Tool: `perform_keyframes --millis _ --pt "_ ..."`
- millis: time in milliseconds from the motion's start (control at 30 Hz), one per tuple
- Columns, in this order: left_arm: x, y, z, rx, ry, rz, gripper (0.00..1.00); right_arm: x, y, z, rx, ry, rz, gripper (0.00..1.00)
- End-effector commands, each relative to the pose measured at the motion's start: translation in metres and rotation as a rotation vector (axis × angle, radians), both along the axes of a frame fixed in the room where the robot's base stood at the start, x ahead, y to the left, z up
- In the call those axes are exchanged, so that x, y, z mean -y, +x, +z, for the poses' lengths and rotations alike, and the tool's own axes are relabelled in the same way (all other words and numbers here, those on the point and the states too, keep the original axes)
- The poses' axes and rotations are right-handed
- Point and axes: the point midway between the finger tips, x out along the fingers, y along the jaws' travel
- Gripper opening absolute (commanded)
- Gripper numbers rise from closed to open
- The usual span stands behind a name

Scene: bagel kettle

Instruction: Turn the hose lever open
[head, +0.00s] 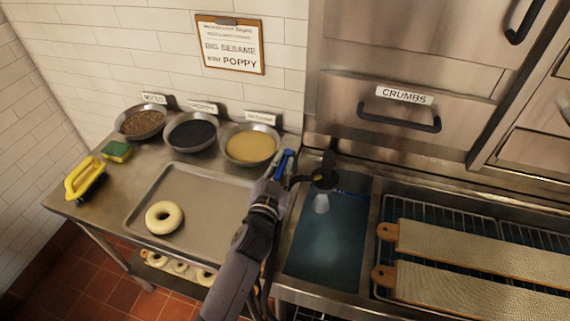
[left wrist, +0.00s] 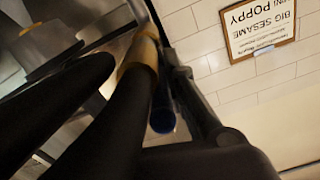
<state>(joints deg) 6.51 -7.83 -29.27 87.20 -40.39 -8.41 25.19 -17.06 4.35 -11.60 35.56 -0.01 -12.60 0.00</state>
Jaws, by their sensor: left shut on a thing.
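The blue hose lever (head: 284,162) stands at the back left corner of the water-filled kettle. My left gripper (head: 275,178) reaches it from the front and is shut on it. In the left wrist view the dark fingers fill the left side; a blue end (left wrist: 162,118), likely the lever's, shows beside a brass-coloured fitting (left wrist: 140,58). The fingers hide much of the lever, so its exact angle is unclear. The dark spout (head: 325,172) hangs over the kettle (head: 328,245), with a pale, stream-like patch (head: 320,203) below it. My right gripper is not in view.
Left of my arm, a tray (head: 190,185) holds a bagel (head: 164,217). Bowls of toppings (head: 250,147) stand behind it. A yellow-handled tool (head: 84,178) and a sponge (head: 116,151) lie far left. Boards (head: 480,252) lie on racks at right, below a CRUMBS drawer (head: 395,115).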

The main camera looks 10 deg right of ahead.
Motion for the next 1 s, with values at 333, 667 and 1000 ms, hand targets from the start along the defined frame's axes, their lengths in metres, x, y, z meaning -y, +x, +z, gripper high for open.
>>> perform_keyframes --millis 333,667,1000 --pt "0.001 0.0 0.0 0.0 -0.002 -0.002 0.17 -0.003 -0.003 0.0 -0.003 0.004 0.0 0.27" --pt "0.0 0.0 0.0 0.0 -0.001 -0.001 0.34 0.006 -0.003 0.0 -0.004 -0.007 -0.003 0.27" --pt "-0.004 -0.008 -0.001 0.0 0.001 0.0 0.34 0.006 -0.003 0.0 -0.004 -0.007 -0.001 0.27"
